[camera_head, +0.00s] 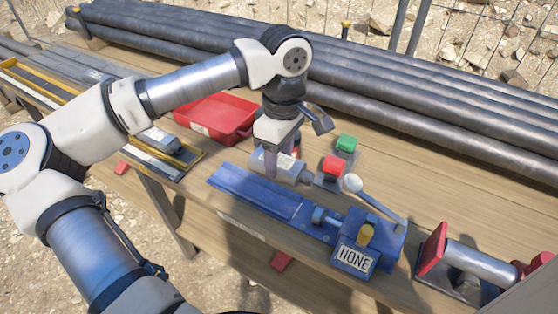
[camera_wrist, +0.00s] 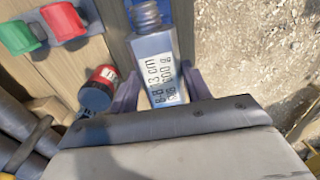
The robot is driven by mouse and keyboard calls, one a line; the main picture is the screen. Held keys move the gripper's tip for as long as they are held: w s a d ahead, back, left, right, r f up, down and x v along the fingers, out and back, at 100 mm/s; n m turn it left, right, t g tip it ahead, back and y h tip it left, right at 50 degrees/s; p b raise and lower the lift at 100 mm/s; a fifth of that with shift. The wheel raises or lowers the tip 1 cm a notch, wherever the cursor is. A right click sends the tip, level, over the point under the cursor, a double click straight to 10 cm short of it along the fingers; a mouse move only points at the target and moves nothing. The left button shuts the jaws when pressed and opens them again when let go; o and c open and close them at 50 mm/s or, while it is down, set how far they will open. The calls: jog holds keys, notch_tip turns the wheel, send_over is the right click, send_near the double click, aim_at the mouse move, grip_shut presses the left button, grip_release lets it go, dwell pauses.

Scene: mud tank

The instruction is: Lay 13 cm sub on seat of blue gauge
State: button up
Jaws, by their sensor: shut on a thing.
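The 13 cm sub is a grey piece with a narrower threaded neck (camera_head: 296,170). In the wrist view the sub (camera_wrist: 152,55) shows a white label reading "13 cm". My gripper (camera_head: 271,172) points down and is shut on the sub's body. The sub lies roughly level, its neck toward the right in the head view. The blue gauge has a long blue seat (camera_head: 250,192) and a block with a "NONE" display (camera_head: 354,257). The held sub appears over or just behind the seat's back edge; the exact gap cannot be told.
A red button (camera_head: 335,166) and green button (camera_head: 347,143) stand behind the gauge. A round-ended lever (camera_head: 376,202) rises beside its block. A red tray (camera_head: 210,120) is behind left. Long pipes (camera_head: 400,95) line the back. A red-ended clamp (camera_head: 432,250) stands right.

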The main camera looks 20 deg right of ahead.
jog(key=shift+s+f, duration=0.1)
jog(key=shift+f, duration=0.15)
notch_tip(320, 180, down, 7)
jog(key=b, duration=0.4)
jog(key=shift+r, duration=0.1)
jog(key=shift+f+b, duration=0.7)
jog(key=shift+b, duration=0.25)
jog(key=shift+f+b, duration=0.45)
jog(key=shift+b, duration=0.4)
jog(key=o, duration=1.8)
jog(key=shift+r+p, duration=1.95)
jog(key=shift+r, duration=1.55)
